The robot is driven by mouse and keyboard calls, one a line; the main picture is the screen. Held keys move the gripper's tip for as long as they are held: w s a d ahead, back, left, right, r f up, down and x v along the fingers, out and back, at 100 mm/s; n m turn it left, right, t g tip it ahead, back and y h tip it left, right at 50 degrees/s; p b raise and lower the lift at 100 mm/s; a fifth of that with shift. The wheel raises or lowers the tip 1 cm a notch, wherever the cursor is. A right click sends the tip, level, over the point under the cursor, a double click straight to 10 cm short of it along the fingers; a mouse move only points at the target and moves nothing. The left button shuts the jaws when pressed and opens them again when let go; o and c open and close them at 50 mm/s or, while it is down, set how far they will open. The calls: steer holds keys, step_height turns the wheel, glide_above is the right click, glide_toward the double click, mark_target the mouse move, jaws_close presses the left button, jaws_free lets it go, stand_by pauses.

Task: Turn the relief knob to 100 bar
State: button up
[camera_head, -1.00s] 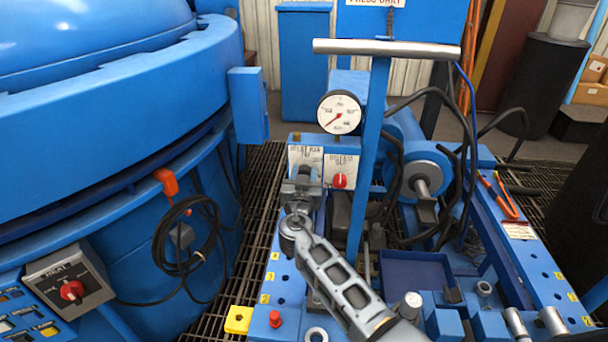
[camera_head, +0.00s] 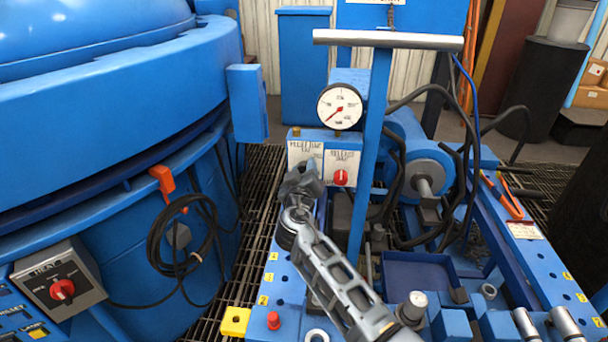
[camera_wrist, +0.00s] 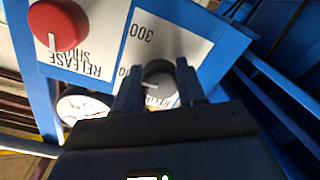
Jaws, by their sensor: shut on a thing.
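The relief knob (camera_wrist: 160,84) is a grey round knob between my gripper's two fingers in the wrist view. Its pale pointer line shows, roughly toward the picture's left. Its white plate (camera_wrist: 170,40) carries a "300" mark; a partly covered "0" shows by the left finger, and other marks are hidden. My gripper (camera_wrist: 159,80) is shut on the knob. In the head view my gripper (camera_head: 300,183) is in front of the relief plate (camera_head: 303,148) and hides the knob. The pressure gauge (camera_head: 340,106) has its red needle toward the lower left.
The red release knob (camera_head: 341,178) sits on its own plate just right of my gripper; it also shows in the wrist view (camera_wrist: 58,25). A blue post (camera_head: 369,160) stands farther right. The large blue furnace (camera_head: 110,90) fills the left.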

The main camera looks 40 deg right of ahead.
steer(key=n, duration=0.4)
steer(key=shift+a+n, duration=0.1)
steer(key=shift+n, duration=0.2)
steer(key=n, duration=0.3)
steer(key=shift+w+n, duration=0.1)
steer(key=shift+n, duration=0.2)
steer(key=n+p, duration=0.2)
steer(key=n, duration=0.3)
steer(key=shift+g, duration=0.3)
steer(key=shift+n+p, duration=0.5)
steer(key=shift+n, duration=1)
steer(key=shift+f, duration=0.1)
steer(key=o, duration=1.1)
steer(key=shift+c, duration=0.2)
